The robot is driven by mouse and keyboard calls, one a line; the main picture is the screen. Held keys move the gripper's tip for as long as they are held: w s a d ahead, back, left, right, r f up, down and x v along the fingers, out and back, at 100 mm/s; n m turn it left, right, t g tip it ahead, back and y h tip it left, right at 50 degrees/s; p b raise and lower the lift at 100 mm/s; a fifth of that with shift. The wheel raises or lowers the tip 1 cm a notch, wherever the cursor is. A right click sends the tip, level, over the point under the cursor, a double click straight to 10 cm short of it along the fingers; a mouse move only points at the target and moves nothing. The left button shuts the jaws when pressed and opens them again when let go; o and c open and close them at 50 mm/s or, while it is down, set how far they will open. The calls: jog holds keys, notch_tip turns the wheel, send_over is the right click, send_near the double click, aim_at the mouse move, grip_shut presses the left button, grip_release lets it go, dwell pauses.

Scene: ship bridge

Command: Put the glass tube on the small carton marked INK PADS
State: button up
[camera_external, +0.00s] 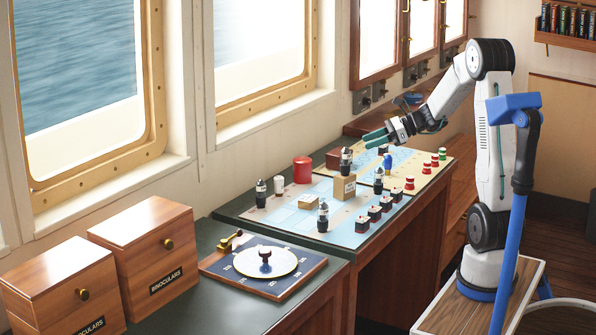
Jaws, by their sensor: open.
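A small tan carton (344,188) stands on the chart-covered table; its label is too small to read. A dark-and-clear upright tube-like item (346,161) appears to stand on top of this carton. Similar items stand on the chart at the left (261,194), at the front (323,217) and right of the carton (379,182). I cannot tell for sure which is the glass tube. My gripper (374,138) has teal fingers, is open and looks empty. It is above and right of the item on the carton, apart from it.
A red canister (302,170), a white cylinder (279,184) and another tan box (308,201) stand left of the carton. Several dark stamp-like blocks (374,213) line the front right, with red and green pieces (409,183) beyond.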

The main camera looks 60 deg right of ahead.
jog(key=s+a+r+n+g, duration=0.1)
jog(key=s+a+n+g, duration=0.3)
jog(key=s+a+n, duration=0.45)
jog(key=s+a+r+n+g, duration=0.25)
jog(key=a+n+g, duration=0.2)
jog(key=a, duration=0.75)
jog(key=s+a+f+n+g+h, duration=0.1)
jog(key=s+n+h, duration=0.6)
jog(key=s+n, duration=0.9)
notch_tip(320, 180, down, 2)
jog(key=s+a, duration=0.1)
jog(key=s, duration=0.1)
jog(key=shift+s+h, duration=0.3)
